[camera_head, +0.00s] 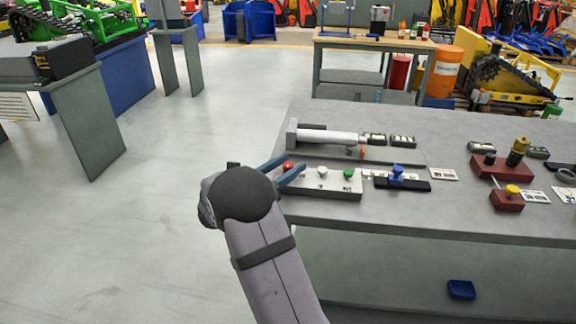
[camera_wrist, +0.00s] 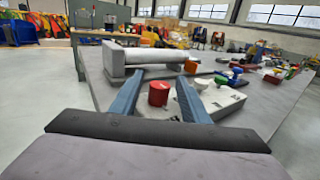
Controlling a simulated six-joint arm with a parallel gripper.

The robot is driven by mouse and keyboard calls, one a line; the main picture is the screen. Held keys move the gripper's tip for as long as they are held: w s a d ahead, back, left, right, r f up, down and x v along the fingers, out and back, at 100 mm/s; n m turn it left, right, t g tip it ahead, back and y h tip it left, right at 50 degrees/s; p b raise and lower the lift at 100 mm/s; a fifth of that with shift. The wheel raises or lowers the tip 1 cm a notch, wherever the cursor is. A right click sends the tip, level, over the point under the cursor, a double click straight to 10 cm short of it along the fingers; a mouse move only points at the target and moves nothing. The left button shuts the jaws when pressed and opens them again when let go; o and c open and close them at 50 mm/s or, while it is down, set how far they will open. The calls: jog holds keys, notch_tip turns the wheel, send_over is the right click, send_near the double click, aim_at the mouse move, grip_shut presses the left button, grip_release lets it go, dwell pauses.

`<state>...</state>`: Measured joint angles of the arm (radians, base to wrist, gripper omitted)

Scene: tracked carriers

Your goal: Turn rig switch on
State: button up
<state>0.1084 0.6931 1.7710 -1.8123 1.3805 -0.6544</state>
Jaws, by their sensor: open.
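A pale switch panel (camera_head: 330,185) lies near the front left of the grey bench. It bears a red knob (camera_head: 288,165), a white knob (camera_head: 322,171) and a green knob (camera_head: 348,173). I cannot tell from a label which part is the rig switch. My gripper (camera_head: 295,161) is open at the panel's left end, its blue fingers on either side of the red knob. In the wrist view the red knob (camera_wrist: 158,93) shows between the two fingers, with part of the panel (camera_wrist: 225,103) to the right. I cannot tell whether either finger touches the knob.
A grey cylinder device (camera_head: 328,137) lies behind the panel. A blue-knobbed black block (camera_head: 402,184) is to its right, then dark red blocks (camera_head: 506,201) with yellow tops. Open floor (camera_head: 150,230) lies left of the bench. A wooden-topped table (camera_head: 375,42) stands behind.

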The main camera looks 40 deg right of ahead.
grip_shut()
jog(key=c, duration=1.1)
grip_release()
jog(key=shift+n+t, duration=0.3)
jog(key=shift+t, duration=0.2)
jog(key=shift+o, duration=0.2)
jog(key=n+t+b, duration=0.1)
jog(key=t+y+b, duration=0.1)
jog(key=shift+s+f+n+t, duration=0.15)
jog(key=shift+n+t, duration=0.15)
jog(key=shift+n, duration=0.1)
jog(key=n+t+y+b, duration=0.1)
jog(key=n+t+b, duration=0.1)
jog(key=t+b, duration=0.1)
jog(key=shift+d+f+y, duration=0.1)
jog(key=shift+y, duration=0.2)
jog(key=n+t+y+b, duration=0.2)
jog(key=t+b, duration=0.1)
jog(key=b, duration=0.1)
jog(key=shift+n, duration=0.3)
jog(key=shift+y, duration=0.5)
jog(key=shift+r+n+t+b, duration=0.3)
jog(key=shift+b, duration=0.1)
jog(key=o, duration=1.1)
jog(key=shift+c, duration=0.2)
